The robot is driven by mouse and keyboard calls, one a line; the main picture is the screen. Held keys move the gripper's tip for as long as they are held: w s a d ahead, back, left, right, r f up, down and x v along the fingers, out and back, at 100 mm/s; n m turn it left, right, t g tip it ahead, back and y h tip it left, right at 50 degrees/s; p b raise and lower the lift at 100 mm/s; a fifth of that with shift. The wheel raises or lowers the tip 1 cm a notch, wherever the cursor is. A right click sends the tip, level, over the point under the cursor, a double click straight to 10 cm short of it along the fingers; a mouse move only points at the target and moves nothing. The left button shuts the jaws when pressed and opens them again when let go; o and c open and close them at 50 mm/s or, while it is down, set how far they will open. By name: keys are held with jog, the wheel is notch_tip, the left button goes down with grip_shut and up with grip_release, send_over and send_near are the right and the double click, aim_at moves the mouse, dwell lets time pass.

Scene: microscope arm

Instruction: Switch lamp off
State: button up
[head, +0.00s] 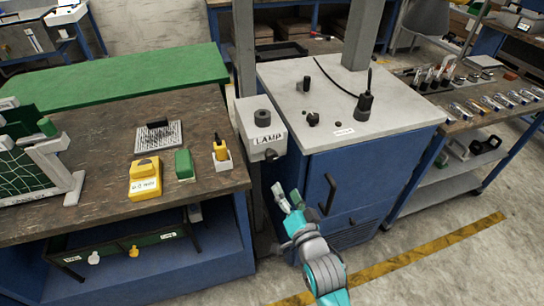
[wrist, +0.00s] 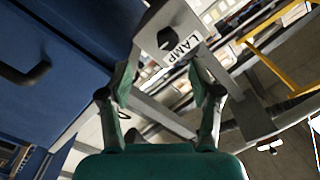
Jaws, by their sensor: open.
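The light grey box labelled LAMP (head: 250,122) is mounted by the grey post, between the wooden bench and the blue cabinet. I cannot tell the switch position.
The blue cabinet (head: 345,190) with a dark handle (head: 328,194) stands close to my gripper's right. The wooden bench (head: 100,190) is at left, holding a yellow box (head: 145,180) and a green block (head: 184,165). Open floor lies in front of the cabinet.

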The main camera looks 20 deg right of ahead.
aim_at(273, 159)
jog(key=w, duration=0.4)
jog(key=w+r, duration=0.1)
jog(key=w, duration=0.8)
jog(key=shift+w+r, duration=0.1)
jog(key=shift+r, duration=0.25)
jog(key=c, duration=1.1)
